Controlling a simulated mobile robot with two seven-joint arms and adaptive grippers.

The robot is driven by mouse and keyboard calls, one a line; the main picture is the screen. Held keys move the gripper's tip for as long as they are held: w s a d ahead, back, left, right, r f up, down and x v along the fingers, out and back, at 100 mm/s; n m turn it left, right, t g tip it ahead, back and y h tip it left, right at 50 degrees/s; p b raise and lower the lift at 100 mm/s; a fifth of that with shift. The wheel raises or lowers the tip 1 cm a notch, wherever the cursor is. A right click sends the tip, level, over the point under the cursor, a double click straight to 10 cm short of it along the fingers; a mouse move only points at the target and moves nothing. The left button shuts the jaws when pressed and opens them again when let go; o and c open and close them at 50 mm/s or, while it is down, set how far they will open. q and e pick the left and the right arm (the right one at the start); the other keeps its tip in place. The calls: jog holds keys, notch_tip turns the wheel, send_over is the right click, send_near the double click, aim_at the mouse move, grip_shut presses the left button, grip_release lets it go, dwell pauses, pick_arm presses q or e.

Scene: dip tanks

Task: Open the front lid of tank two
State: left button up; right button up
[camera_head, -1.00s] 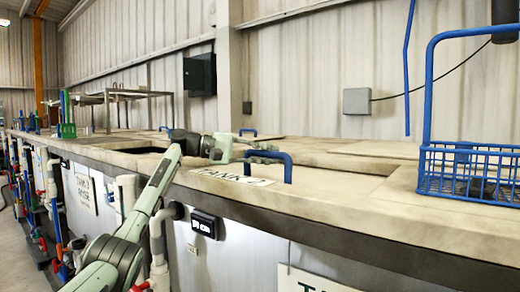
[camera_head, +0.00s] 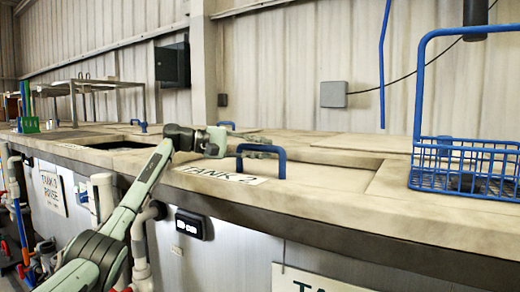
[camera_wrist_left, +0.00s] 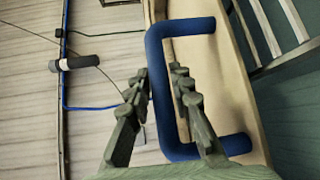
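The front lid of tank two (camera_head: 335,178) lies flat on the tank top, beside the printed "TANK 2" label (camera_head: 222,175). Its blue U-shaped handle (camera_head: 281,164) stands upright near the front edge. My left gripper (camera_head: 268,151) is at the handle, its fingers reaching across the upper part. In the left wrist view, the handle (camera_wrist_left: 157,85) has its long bar between the two spread fingers of my left gripper (camera_wrist_left: 160,76). Gaps show beside the bar, so the fingers are open around it. My right gripper is out of view.
A blue wire basket (camera_head: 465,172) with a tall handle stands on the tank top at right. A dark open tank mouth (camera_head: 125,145) is left of my arm. Pipes (camera_head: 140,245) and a "TANK 3 RINSE" sign (camera_head: 52,193) are along the front.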

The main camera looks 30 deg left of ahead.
pick_arm(q)
jog(key=shift+s, duration=0.1)
jog(key=v, duration=1.2)
jog(key=shift+o, duration=0.5)
